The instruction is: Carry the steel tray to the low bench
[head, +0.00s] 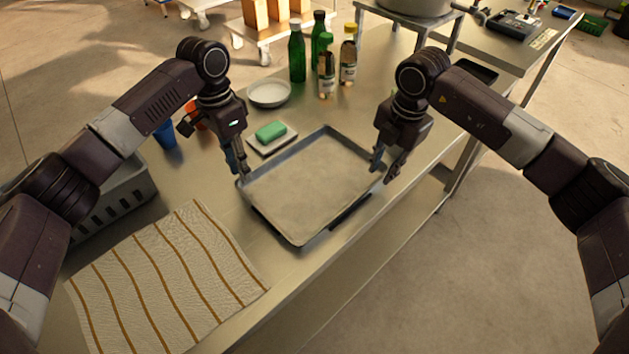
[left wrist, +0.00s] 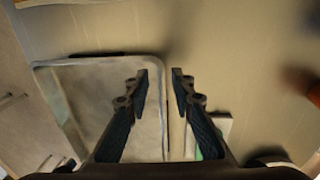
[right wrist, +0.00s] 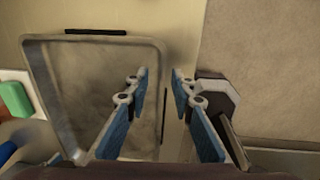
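The steel tray (head: 308,188) lies flat and empty on the steel worktop (head: 225,212). My left gripper (head: 240,170) is at its left edge. In the left wrist view the tray (left wrist: 105,100) has its rim between the spread fingers (left wrist: 160,75). My right gripper (head: 382,172) is at the right edge. In the right wrist view the tray's rim (right wrist: 163,80) lies between the open fingers (right wrist: 160,75). Neither gripper visibly pinches the rim. I cannot tell which thing in view, if any, is the low bench.
A green sponge (head: 271,131) on a small dish (head: 286,142) lies just behind the tray. A bowl (head: 269,94) and several bottles (head: 297,55) stand farther back. A striped cloth (head: 165,275) lies front left, near a grey crate (head: 125,200). Open floor (head: 500,270) is at right.

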